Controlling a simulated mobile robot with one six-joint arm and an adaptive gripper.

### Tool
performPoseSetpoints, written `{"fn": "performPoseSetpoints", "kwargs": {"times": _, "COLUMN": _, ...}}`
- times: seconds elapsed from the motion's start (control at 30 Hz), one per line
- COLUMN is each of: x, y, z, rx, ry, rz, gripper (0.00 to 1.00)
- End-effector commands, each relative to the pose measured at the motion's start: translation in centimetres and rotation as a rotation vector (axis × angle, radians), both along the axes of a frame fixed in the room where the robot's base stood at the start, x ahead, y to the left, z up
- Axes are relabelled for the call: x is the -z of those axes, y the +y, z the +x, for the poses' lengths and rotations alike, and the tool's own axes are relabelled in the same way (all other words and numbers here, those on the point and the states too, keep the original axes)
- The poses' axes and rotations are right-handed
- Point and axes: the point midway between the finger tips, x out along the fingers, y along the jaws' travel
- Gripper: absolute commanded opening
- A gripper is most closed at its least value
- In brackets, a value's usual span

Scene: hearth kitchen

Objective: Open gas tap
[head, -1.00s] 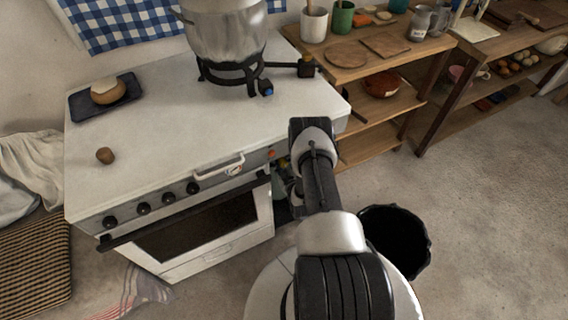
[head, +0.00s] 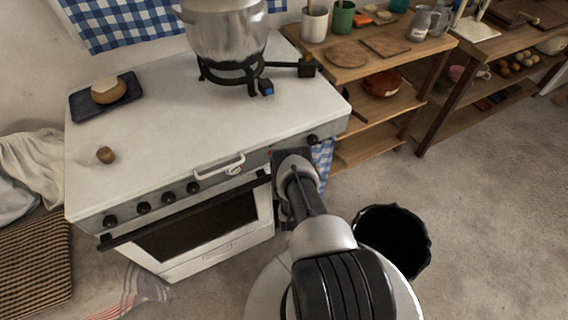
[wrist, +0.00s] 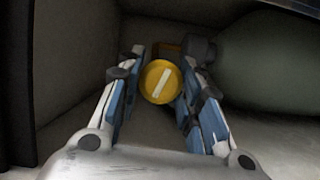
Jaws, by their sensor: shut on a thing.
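The gas tap (wrist: 160,82), a round yellow knob with a pale bar across its face, shows in the middle of the wrist view. The pale bar is slanted, leaning right at its top. My gripper (wrist: 161,66) has its two blue-padded fingers on either side of the knob and is shut on it. A large grey-green gas bottle (wrist: 262,62) stands to the right of the tap. In the head view my arm hides the tap and my gripper, low at the right end of the white stove (head: 190,130).
Dark walls enclose the tap's space on the left. On the stove are a steel pot (head: 225,35) on a burner and a tray (head: 106,97) with a round item. A black bin (head: 392,240) stands right of my arm. Floor is clear at right.

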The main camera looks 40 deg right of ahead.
Motion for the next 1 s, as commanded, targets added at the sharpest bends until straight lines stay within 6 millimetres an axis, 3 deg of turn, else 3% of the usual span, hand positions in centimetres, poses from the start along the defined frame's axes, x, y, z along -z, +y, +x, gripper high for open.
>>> {"fn": "performPoseSetpoints", "kwargs": {"times": 0.43, "x": 0.12, "y": -0.05, "z": -0.07, "rx": 0.002, "ry": 0.066, "rz": -0.275, "gripper": 0.09}}
{"fn": "performPoseSetpoints", "kwargs": {"times": 1.0, "x": 0.08, "y": -0.04, "z": -0.01, "rx": 0.000, "ry": 0.083, "rz": -0.342, "gripper": 0.09}}
